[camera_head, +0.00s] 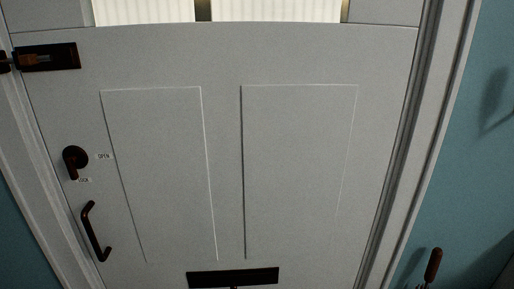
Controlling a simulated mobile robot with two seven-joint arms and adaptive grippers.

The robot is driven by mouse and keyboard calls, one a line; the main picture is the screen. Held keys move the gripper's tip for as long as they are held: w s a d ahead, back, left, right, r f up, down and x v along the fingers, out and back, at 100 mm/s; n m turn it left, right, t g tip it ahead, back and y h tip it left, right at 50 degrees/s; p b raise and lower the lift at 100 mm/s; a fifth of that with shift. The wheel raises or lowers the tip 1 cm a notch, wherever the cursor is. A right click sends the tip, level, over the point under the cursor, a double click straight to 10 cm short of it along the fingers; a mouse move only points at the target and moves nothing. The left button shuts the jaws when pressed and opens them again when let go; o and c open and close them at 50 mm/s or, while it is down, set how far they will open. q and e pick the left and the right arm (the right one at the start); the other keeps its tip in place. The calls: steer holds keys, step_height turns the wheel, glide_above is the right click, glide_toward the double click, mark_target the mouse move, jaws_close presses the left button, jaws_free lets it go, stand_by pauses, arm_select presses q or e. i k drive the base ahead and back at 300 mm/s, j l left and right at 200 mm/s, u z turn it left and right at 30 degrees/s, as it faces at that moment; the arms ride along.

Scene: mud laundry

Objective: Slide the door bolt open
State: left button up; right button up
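The door bolt (48,57) is a dark plate with a brownish bar, mounted on the upper left of the white door (225,150). Its left end reaches the left door frame, where a small dark piece (5,62) sits at the picture's edge. The bar appears to lie across the gap between door and frame, but the dark detail is hard to make out. Neither of my grippers shows in the head view.
Below the bolt are a dark turn knob (74,161) with small labels, one reading OPEN, and a dark pull handle (95,232). A dark letter slot (233,277) is low on the door. A reddish-brown handle (433,265) stands at the lower right.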

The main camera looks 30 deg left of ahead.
mark_target(31, 59)
steer(key=u, duration=2.05)
steer(key=j+u, duration=0.1)
steer(key=j, duration=0.45)
steer(key=i+j, duration=0.15)
steer(key=j, duration=0.35)
steer(key=i+j+u, duration=0.15)
steer(key=j, duration=0.35)
steer(key=j+u, duration=0.1)
steer(key=j, duration=0.45)
